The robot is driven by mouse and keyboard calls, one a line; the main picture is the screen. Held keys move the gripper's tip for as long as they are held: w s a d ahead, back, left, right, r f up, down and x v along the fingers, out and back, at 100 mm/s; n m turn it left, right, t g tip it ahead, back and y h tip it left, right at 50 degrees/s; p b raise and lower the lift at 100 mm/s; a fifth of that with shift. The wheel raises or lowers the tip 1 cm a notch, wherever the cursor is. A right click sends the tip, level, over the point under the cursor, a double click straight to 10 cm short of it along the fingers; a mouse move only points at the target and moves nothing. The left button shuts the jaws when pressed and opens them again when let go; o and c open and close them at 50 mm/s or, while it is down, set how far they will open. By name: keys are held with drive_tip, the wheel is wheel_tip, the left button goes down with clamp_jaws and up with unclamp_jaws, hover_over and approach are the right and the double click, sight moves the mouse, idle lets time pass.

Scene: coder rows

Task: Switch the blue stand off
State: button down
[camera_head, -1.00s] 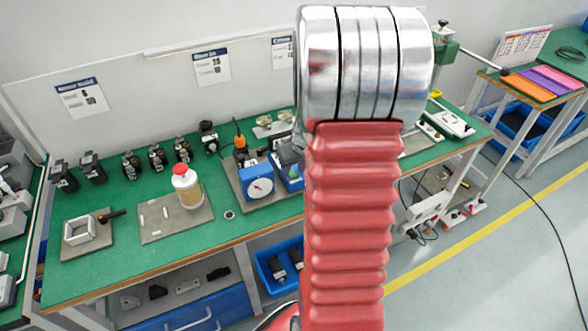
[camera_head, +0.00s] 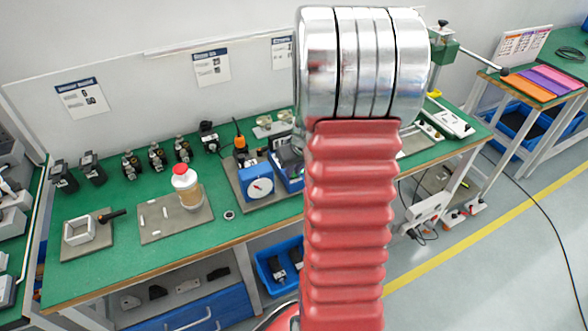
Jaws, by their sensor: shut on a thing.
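A blue box with a round white dial (camera_head: 260,188) stands on a grey plate on the green bench, left of my arm. It is the likeliest blue stand, but I cannot make out a switch on it. A black tool with an orange part (camera_head: 240,147) stands upright just behind it. My red, ribbed arm with its silver joint fills the middle of the view and hides part of the bench. My gripper is not visible in this view.
A red-capped jar (camera_head: 187,188) stands on a plate to the left. Several dark devices line the bench's back. A blue bin (camera_head: 281,267) is underneath. Open floor lies to the right.

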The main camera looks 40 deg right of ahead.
drive_tip(key=shift+w+g, duration=0.2)
drive_tip(key=shift+g, duration=0.2)
drive_tip(key=shift+w+d+r+g+y, duration=0.1)
drive_tip(key=shift+w+g+y, duration=0.15)
drive_tip(key=shift+g+y, duration=0.45)
drive_tip(key=shift+h, duration=0.3)
drive_tip(key=c, duration=1.7)
unclamp_jaws()
drive_tip(key=r, duration=0.4)
drive_tip(key=s+r, duration=0.1)
drive_tip(key=r, duration=0.8)
drive_tip(key=shift+s+a+r, duration=0.25)
drive_tip(key=shift+s+r, duration=0.05)
drive_tip(key=shift+s, duration=0.1)
